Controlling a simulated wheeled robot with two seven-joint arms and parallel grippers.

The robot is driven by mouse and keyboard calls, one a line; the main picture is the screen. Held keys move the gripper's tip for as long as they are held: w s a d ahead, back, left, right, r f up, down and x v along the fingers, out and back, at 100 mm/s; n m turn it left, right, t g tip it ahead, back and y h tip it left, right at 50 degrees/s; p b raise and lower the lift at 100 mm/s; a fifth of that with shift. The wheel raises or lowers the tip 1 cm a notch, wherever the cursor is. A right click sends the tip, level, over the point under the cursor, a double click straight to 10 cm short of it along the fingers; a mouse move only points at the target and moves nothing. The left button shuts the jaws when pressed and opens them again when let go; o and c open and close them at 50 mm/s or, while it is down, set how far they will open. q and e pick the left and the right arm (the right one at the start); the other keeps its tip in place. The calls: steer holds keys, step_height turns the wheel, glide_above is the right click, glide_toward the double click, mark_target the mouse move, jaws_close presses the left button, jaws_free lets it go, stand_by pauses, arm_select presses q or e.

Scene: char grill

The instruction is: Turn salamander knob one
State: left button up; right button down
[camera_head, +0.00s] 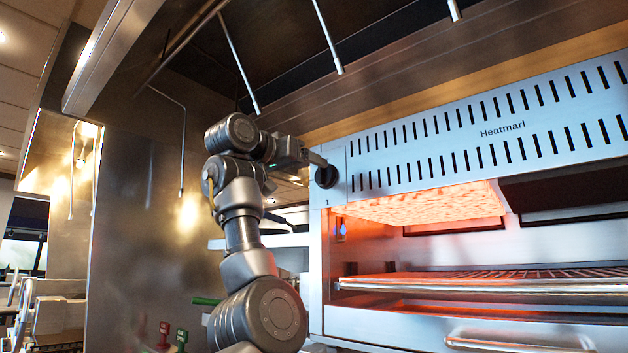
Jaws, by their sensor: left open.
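The salamander (450,145) is a steel grill with slotted vents and the name "Heatmarl" on its front. A dark round knob (326,177) sits on its left front panel, above a small mark like a "1". My left gripper (318,163) is at the knob, with its fingers by the knob's upper left edge. It is open. Part of the knob is behind the fingers, and I cannot tell whether they touch it. The heating surface (430,207) inside glows orange on the left; the section to its right is dark. My right gripper is not in view.
A rack (490,284) sits under the glowing element, with a handle (520,340) below it. Thin rods hang from the hood (400,40) above. A steel wall panel (140,220) stands left of my arm. Red and green items (173,337) are low at the left.

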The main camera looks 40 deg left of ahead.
arm_select(q)
steer(key=s+b, duration=0.2)
steer(key=s, duration=0.4)
steer(key=shift+w+d, duration=0.1)
stand_by(0.4)
